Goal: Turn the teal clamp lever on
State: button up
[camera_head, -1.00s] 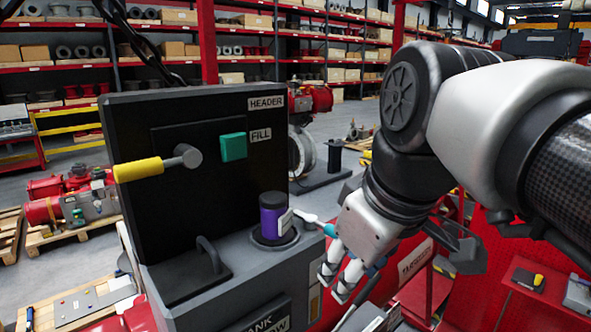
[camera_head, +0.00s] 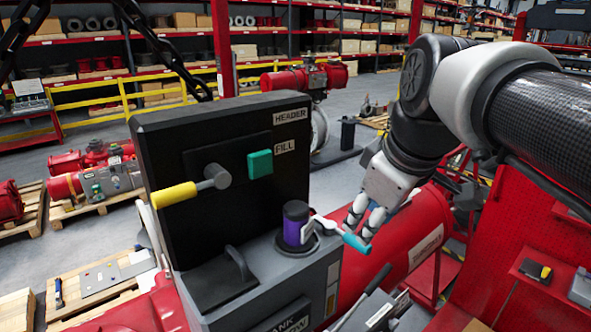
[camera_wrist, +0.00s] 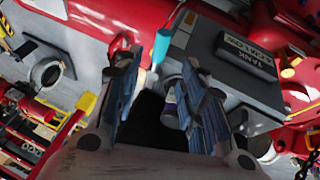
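The teal clamp lever (camera_head: 356,242) has a teal grip on a pale arm. The arm runs right and slightly down from a purple cylinder with a dark top (camera_head: 296,222) on the grey housing. My gripper (camera_head: 361,222) is at the outer end of the lever, with its fingertips just above the teal grip in the head view. In the wrist view the fingers (camera_wrist: 158,85) are spread apart, and the teal grip (camera_wrist: 162,46) shows beyond the gap. I cannot tell whether a finger touches it.
The black panel (camera_head: 165,150) behind carries a yellow-handled lever (camera_head: 175,194) and a teal square button (camera_head: 260,163). A black handle (camera_head: 237,262) stands on the housing's left. A red tank (camera_head: 400,235) lies to the right, beneath my arm.

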aim_at(358, 243)
jog(key=x, duration=0.7)
jog(key=shift+w+f, duration=0.15)
jog(key=shift+f, duration=0.25)
jog(key=shift+c, duration=0.3)
grip_shut()
